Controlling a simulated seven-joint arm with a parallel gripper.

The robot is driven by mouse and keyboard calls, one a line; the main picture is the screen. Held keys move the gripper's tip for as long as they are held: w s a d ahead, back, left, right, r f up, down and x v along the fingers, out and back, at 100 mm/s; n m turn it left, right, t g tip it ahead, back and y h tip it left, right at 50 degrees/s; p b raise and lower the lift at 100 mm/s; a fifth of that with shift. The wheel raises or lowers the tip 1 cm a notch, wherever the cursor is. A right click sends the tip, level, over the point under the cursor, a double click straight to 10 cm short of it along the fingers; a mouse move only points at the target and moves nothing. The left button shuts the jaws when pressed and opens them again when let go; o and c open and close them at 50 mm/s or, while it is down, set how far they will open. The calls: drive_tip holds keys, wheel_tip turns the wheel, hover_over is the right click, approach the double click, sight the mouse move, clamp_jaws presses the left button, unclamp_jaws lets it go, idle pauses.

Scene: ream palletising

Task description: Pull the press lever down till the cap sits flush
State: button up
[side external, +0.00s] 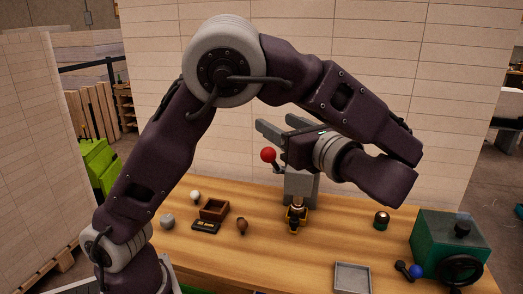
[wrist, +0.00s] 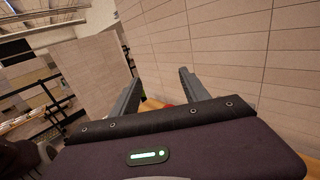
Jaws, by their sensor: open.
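The grey press (side external: 301,188) stands near the middle of the table, its upper part hidden behind my gripper. The press lever ends in a red ball knob (side external: 268,155), raised at the press's left side. A small item with a dark and brown body (side external: 297,203) sits in a black and yellow holder at the press's foot; I cannot tell how its cap sits. My gripper (side external: 275,122) is open and empty, its fingers pointing left just above the red knob, apart from it. In the wrist view a sliver of red knob (wrist: 168,105) shows between the fingers (wrist: 157,85).
A brown open box (side external: 214,209), a dark labelled block (side external: 206,226) and small round objects lie left on the wooden table. A grey tray (side external: 352,278) lies at the front. A green machine (side external: 450,238) with a handwheel stands right. A tiled wall is behind.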

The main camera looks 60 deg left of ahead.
sight(273, 158)
drive_tip(key=f, duration=0.8)
drive_tip(key=shift+a, duration=0.2)
drive_tip(key=a, duration=0.7)
drive_tip(key=shift+f, duration=0.15)
drive_tip(key=shift+s+d, duration=0.1)
clamp_jaws()
